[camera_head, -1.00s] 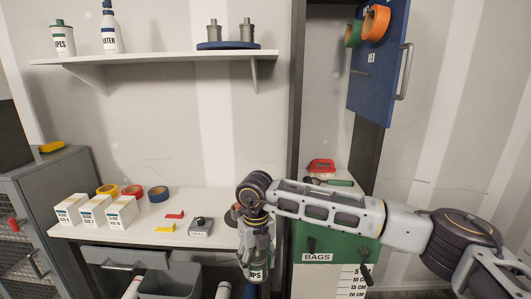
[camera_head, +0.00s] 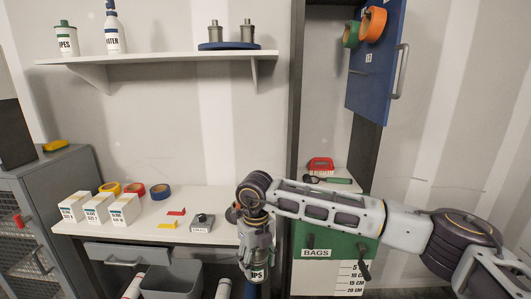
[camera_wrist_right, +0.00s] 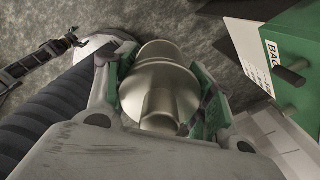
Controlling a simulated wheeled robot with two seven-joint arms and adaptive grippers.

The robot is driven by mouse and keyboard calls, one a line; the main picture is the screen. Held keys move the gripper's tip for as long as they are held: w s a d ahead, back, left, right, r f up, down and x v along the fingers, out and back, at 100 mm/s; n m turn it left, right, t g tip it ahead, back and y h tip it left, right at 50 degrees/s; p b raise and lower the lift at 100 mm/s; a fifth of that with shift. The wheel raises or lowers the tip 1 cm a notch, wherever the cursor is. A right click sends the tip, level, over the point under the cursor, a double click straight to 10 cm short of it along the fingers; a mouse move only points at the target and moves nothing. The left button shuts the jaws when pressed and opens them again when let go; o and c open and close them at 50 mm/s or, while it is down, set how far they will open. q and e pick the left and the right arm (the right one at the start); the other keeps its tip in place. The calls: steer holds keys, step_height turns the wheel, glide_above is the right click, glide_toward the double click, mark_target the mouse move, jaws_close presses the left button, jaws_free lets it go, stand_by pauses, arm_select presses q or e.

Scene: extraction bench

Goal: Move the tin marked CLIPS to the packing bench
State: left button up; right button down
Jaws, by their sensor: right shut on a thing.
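My right gripper (camera_head: 257,245) hangs in front of the worktable, pointing down, at the lower middle of the head view. My left gripper is not identifiable in the frames. No bench marked as the packing bench can be read.
The worktable (camera_head: 160,225) bears white boxes (camera_head: 98,209), tape rolls and a small dark device. A green BAGS unit (camera_head: 335,245) stands close to the right of the held tin. A grey bin (camera_head: 170,282) is under the table. A shelf (camera_head: 150,58) hangs above.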

steer(key=n, duration=0.4)
steer(key=shift+a+n, duration=0.1)
steer(key=shift+n, duration=0.2)
steer(key=n, duration=0.4)
steer(key=shift+w+a, duration=0.15)
steer(key=n, duration=0.4)
steer(key=shift+w+a+n, duration=0.2)
steer(key=shift+n, duration=0.1)
steer(key=n, duration=0.4)
steer(key=shift+w+a+r, duration=0.1)
steer(key=shift+w+a, duration=0.05)
steer(key=shift+w, duration=0.05)
steer(key=n, duration=0.5)
steer(key=shift+w+a, duration=0.15)
steer(key=shift+w, duration=0.2)
steer(key=n, duration=0.3)
steer(key=shift+w, duration=0.3)
steer(key=w+d+f+n, duration=0.3)
steer(key=d, duration=0.4)
steer(key=w+d+f+n, duration=0.2)
steer(key=w+d+n, duration=0.1)
steer(key=d, duration=0.4)
steer(key=s+d+f+m, duration=0.2)
steer(key=d+f, duration=0.6)
steer(key=d, duration=0.3)
steer(key=shift+s+d+f, duration=0.25)
steer(key=shift+s+d, duration=0.05)
steer(key=shift+d, duration=0.05)
